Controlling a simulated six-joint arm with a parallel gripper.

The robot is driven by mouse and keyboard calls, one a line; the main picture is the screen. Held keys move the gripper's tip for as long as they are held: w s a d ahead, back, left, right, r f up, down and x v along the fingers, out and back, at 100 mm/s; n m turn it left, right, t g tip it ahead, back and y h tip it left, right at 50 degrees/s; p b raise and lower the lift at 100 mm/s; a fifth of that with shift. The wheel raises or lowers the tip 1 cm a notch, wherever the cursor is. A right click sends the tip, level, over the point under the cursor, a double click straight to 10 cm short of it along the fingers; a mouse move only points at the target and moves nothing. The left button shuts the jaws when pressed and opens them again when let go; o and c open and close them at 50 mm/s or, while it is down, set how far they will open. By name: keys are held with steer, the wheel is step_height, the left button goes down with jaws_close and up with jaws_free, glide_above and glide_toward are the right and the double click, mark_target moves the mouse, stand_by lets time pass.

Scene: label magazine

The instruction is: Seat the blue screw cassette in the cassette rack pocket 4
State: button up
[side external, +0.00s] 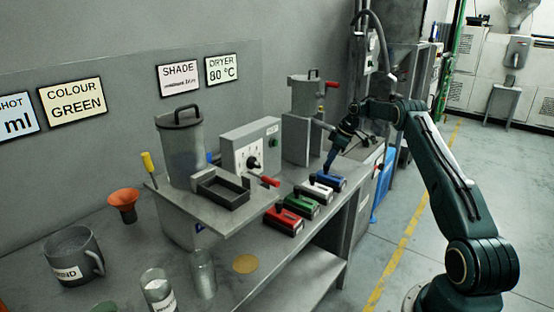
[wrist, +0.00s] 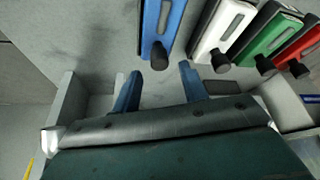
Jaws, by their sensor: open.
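The blue screw cassette (side external: 331,182) lies on the bench at the far right end of a row of cassettes. In the wrist view the blue cassette (wrist: 161,22) is at top centre, with a black knob on its near end. My gripper (side external: 328,170) is over the blue cassette in the side external view. In the wrist view my gripper (wrist: 160,68) is open, its two blue fingers either side of the knob's end in the picture. I cannot tell whether they touch it. I cannot make out a cassette rack or a numbered pocket in either view.
White (side external: 314,190), green (side external: 301,205) and red (side external: 284,221) cassettes lie close beside the blue one. A grey machine with a black open frame (side external: 221,189) stands left of them. A lidded canister (side external: 304,100) stands behind. The bench's front edge is close by.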

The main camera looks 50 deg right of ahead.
steer(key=v, duration=0.7)
steer(key=shift+s+r, duration=0.2)
steer(key=shift+r, duration=0.15)
